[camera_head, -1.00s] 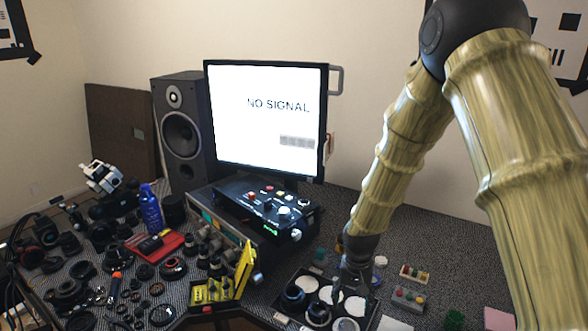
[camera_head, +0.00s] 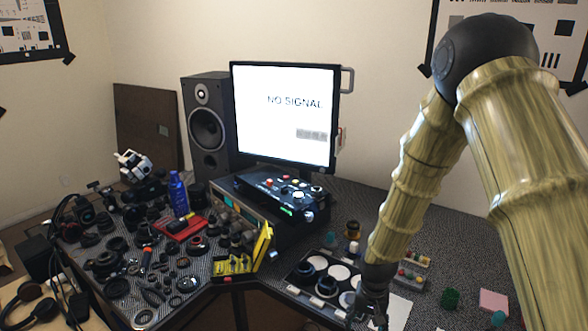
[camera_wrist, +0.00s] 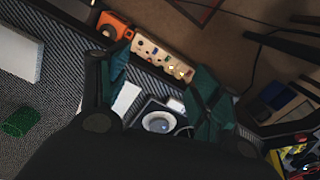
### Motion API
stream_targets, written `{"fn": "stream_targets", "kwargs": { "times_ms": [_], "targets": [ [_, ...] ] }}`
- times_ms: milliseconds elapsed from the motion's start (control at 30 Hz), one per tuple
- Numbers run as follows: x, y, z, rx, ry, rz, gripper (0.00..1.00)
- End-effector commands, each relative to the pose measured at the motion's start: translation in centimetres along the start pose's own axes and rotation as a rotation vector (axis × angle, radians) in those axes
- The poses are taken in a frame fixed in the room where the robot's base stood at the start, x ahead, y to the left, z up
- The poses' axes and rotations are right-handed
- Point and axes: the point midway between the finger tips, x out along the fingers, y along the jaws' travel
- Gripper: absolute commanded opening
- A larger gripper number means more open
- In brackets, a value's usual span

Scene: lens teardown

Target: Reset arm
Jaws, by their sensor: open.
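My gripper (camera_head: 370,312) is at the lower middle of the head view, at the front right side of a dark tray (camera_head: 290,286) with round white pads. In the wrist view my gripper (camera_wrist: 160,88) has its two dark green fingers spread apart, with nothing held between them. A round lens part (camera_wrist: 157,122) shows below and between the fingers. Dark ring-shaped lens parts (camera_head: 308,270) sit in the tray. My arm hides part of the table behind it.
A monitor (camera_head: 285,115) reading NO SIGNAL, a speaker (camera_head: 207,128) and a control box (camera_head: 284,193) stand behind. Many lens parts crowd the left side. A yellow case (camera_head: 235,264) is open near the front edge.

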Motion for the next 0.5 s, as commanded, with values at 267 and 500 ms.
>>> {"fn": "stream_targets", "kwargs": {
  "times_ms": [267, 500],
  "targets": [
    [5.3, 1.6, 4.3, -0.037, -0.014, -0.018, 0.65],
    [12.0, 4.5, 11.7, -0.095, -0.023, -0.034, 0.65]
  ]
}}
